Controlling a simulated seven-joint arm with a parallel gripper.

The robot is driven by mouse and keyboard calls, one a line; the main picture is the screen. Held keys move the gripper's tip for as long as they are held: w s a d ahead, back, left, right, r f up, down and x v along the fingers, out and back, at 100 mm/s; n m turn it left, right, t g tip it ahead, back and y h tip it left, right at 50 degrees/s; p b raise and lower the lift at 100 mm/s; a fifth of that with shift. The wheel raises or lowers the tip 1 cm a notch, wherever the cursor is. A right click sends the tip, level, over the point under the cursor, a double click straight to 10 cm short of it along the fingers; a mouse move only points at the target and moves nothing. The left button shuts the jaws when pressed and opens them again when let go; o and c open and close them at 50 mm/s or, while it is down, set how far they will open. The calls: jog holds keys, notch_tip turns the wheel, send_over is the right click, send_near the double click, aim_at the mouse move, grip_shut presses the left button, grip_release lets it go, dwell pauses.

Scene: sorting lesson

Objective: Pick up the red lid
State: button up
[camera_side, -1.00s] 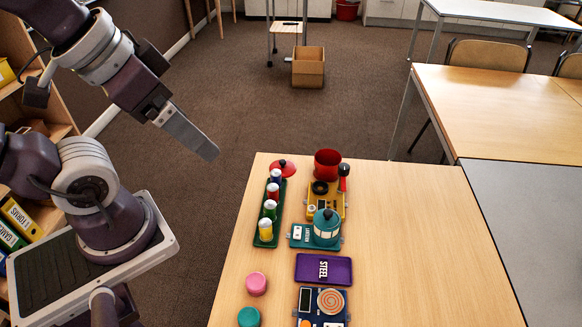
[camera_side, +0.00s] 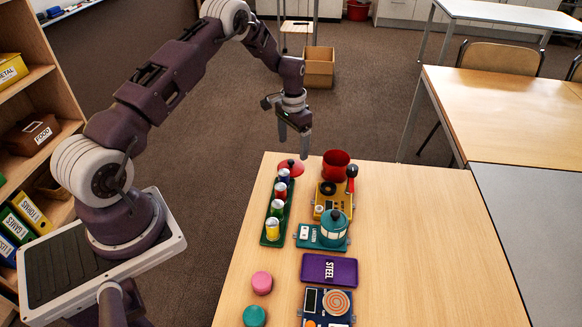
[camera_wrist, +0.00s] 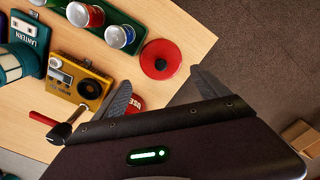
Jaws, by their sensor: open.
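The red lid (camera_side: 291,165) is a round red disc with a dark knob, lying at the far left corner of the wooden table, just beyond the green tray of cans. The lid also shows in the wrist view (camera_wrist: 160,59), flat on the table near its edge. My gripper (camera_side: 293,151) points down above the far table edge, close over the lid in the side view. In the wrist view its two fingers (camera_wrist: 160,92) are spread apart and empty, with the lid ahead of them. The height between fingertips and lid is hard to tell.
A green tray (camera_side: 264,240) with several cans stands close to the lid. A red pot (camera_side: 335,165), a yellow device (camera_side: 325,203), a teal lantern (camera_side: 334,228) and a purple STEEL case (camera_side: 329,269) stand nearby. The table's right side (camera_side: 430,250) is clear.

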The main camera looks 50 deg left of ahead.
aim_at(290, 161)
jog(key=f, duration=0.7)
jog(key=shift+s+a+f, duration=0.1)
jog(key=shift+s+a, duration=0.05)
jog(key=shift+s, duration=0.15)
jog(key=c, duration=1.4)
jog(key=shift+s, duration=0.1)
jog(key=c, duration=0.3)
